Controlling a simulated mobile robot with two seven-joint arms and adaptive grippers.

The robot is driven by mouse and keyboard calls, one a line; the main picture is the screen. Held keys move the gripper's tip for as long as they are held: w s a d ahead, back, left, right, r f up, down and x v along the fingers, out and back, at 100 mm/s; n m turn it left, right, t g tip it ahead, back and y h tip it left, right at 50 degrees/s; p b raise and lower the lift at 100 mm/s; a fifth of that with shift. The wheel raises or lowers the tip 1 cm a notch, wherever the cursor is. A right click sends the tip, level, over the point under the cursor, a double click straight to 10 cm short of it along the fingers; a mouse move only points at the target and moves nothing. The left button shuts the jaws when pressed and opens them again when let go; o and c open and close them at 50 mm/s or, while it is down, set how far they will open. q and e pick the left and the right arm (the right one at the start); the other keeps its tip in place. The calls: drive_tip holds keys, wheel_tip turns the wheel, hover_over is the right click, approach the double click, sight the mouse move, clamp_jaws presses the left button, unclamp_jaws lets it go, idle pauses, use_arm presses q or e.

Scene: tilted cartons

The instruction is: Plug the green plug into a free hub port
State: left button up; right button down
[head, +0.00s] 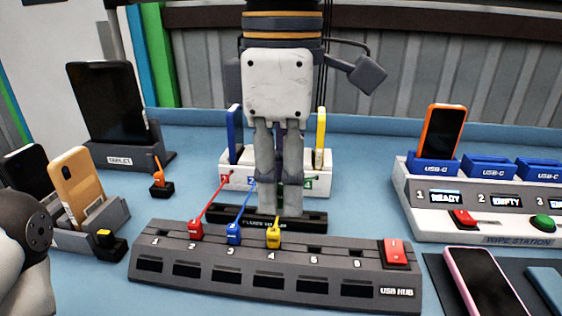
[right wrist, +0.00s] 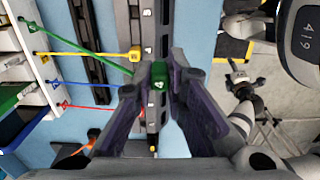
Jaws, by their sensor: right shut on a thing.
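The grey USB hub (head: 270,283) lies across the front of the table. A red plug (head: 196,231) sits at port 2, a blue plug (head: 234,234) at port 3 and a yellow plug (head: 274,238) at port 4. Ports 1, 5 and 6 look empty. My right gripper (head: 279,200) points down behind the yellow plug. In the right wrist view it is shut on the green plug (right wrist: 159,78), which appears over the hub strip (right wrist: 148,20); its height is unclear. The head view hides the green plug. My left gripper is outside the view.
A white cable box (head: 236,178) with a blue and a yellow upright piece stands behind the gripper. A red switch (head: 396,252) is on the hub's right end. Phone stands (head: 95,215) are at left, the wipe station (head: 480,225) at right. A pink phone (head: 488,285) lies front right.

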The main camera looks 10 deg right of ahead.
sight(282, 207)
drive_tip(key=shift+f, duration=2.05)
drive_tip(key=shift+w+d, duration=0.45)
drive_tip(key=shift+d, duration=0.4)
drive_tip(key=shift+w+d, duration=0.4)
drive_tip(key=shift+d, duration=0.5)
drive_tip(key=shift+w+d, duration=0.45)
drive_tip(key=shift+d, duration=0.4)
drive_tip(key=shift+f, duration=2.45)
drive_tip(key=shift+f, duration=0.75)
drive_tip(key=c, duration=1.5)
unclamp_jaws()
drive_tip(key=shift+c, duration=0.2)
drive_tip(key=shift+o, duration=0.3)
